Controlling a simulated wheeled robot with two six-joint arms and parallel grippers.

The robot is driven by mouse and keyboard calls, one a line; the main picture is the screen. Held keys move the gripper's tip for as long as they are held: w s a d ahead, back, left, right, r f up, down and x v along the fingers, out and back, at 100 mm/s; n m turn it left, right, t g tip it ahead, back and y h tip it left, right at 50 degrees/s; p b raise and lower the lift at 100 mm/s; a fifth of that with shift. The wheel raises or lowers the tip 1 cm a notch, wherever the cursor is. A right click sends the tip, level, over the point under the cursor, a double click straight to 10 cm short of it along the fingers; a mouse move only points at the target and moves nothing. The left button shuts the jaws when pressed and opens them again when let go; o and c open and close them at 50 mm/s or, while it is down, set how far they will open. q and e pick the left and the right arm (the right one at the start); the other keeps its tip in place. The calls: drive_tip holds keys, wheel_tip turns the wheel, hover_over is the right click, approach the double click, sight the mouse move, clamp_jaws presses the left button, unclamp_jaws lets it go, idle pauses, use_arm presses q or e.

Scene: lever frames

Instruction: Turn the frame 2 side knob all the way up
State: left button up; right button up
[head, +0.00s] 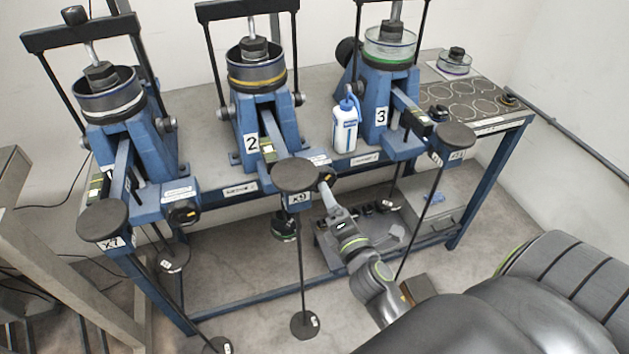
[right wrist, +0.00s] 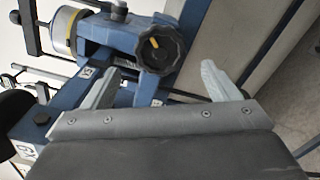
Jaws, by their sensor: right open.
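Frame 2 (head: 251,143) is the middle blue lever frame on the bench. Its side knob (head: 326,174) is dark and sits at the right of its front end, partly covered by my right gripper. In the right wrist view the same knob (right wrist: 162,50) is black and lobed, with a short yellow mark on its face. My right gripper (right wrist: 160,70) is open and empty, its two grey fingers spread either side of the knob's line. The knob appears just beyond the fingertips; I cannot tell whether they touch. My left gripper is not in view.
Lever frames 1 (head: 129,140) and 3 (head: 381,105) stand on either side. Frame 2's round dark lever plate (head: 297,175) is close to my right gripper. A white bottle (head: 345,128) stands between frames 2 and 3. Hanging rods with weights are in front of the bench.

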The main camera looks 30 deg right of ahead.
sight(322, 180)
drive_tip(key=x, duration=0.8)
drive_tip(key=shift+b, duration=0.35)
drive_tip(key=shift+c, duration=0.9)
drive_tip(key=shift+f, duration=0.1)
drive_tip(key=c, duration=1.1)
drive_tip(key=m+b, duration=0.2)
drive_tip(key=m, duration=0.1)
drive_tip(key=shift+f+b, duration=0.1)
drive_tip(key=shift+b, duration=0.3)
drive_tip(key=m+b, duration=0.1)
drive_tip(key=m, duration=0.2)
drive_tip(key=o, duration=0.9)
drive_tip(key=shift+r+m, duration=0.25)
drive_tip(key=shift+m, duration=0.15)
drive_tip(key=o, duration=0.4)
drive_tip(key=shift+w, duration=0.15)
